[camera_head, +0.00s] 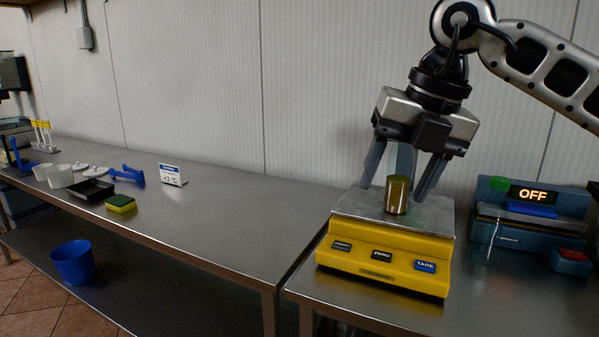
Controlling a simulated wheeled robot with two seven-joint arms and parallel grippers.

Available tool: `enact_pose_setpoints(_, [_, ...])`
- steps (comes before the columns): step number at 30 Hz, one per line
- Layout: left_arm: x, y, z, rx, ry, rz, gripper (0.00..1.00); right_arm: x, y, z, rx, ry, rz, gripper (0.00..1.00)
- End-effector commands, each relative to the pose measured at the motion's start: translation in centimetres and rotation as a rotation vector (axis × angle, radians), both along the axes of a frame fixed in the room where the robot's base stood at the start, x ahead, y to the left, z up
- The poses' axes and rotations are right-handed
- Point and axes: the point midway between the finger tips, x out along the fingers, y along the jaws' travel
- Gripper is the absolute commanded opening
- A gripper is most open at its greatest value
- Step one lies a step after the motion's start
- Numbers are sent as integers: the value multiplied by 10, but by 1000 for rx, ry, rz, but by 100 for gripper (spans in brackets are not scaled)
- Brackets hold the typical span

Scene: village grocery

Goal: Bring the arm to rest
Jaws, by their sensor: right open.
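My right gripper (402,186) hangs from the arm at the upper right, pointing down over the yellow scale (385,262). Its fingers are spread apart and it is open. A small brass-coloured cylinder (397,195) stands upright on the scale's metal plate (431,216), between the fingertips in this view. Whether a fingertip touches it or the plate is hard to tell. My left gripper is not in view.
A blue device with an "OFF" display (532,194) stands right of the scale. On the left table are a small sign (172,175), a yellow-green sponge (120,204), a black tray (91,190) and white tubs. A blue bucket (73,263) sits below. The left table's middle is clear.

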Motion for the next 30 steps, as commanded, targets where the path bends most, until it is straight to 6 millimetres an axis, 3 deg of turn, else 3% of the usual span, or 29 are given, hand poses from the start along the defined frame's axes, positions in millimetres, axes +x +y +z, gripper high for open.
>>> enact_pose_setpoints(4, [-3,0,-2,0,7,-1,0,-17,57,-48,211,111,181,60])
enact_pose_setpoints(8, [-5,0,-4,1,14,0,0,-51,122,-82,543,237,341,60])
enact_pose_setpoints(12, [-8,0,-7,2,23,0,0,-85,173,-88,971,355,390,60])
enact_pose_setpoints(15, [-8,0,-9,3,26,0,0,-95,190,-82,1278,415,326,60])
enact_pose_setpoints(20, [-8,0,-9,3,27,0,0,-83,186,-81,1717,473,47,60])
enact_pose_setpoints(23, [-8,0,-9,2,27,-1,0,-63,166,-98,1927,482,-230,60])
enact_pose_setpoints(26, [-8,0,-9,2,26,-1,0,-45,138,-134,2062,479,-568,60])
enact_pose_setpoints(30, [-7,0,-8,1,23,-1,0,-38,89,-216,2101,461,-1112,60])
